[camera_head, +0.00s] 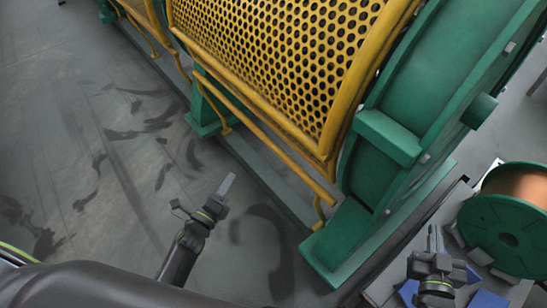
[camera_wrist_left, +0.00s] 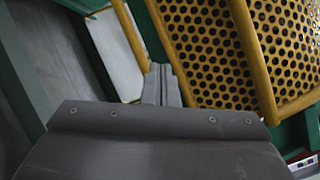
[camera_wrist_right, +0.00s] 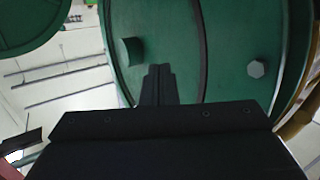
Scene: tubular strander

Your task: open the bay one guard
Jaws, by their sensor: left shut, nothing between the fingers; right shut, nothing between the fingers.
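The bay one guard appears to be the yellow perforated panel (camera_head: 285,50) with a yellow tube frame, at the top middle of the head view. It looks closed over the machine. A yellow rail (camera_head: 265,138) runs along its lower edge. My left gripper (camera_head: 227,185) is shut and empty over the floor, apart from the guard and to its lower left. In the left wrist view its fingers (camera_wrist_left: 161,84) show in front of the perforated panel (camera_wrist_left: 225,45). My right gripper (camera_head: 434,240) is shut and empty at lower right, before the green housing (camera_wrist_right: 150,40) in the right wrist view.
A green end frame (camera_head: 420,90) stands right of the guard, with its foot (camera_head: 335,245) on the floor. A green spool (camera_head: 510,225) with copper-coloured winding stands at far right, close to my right gripper. The grey floor (camera_head: 100,150) at left is clear.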

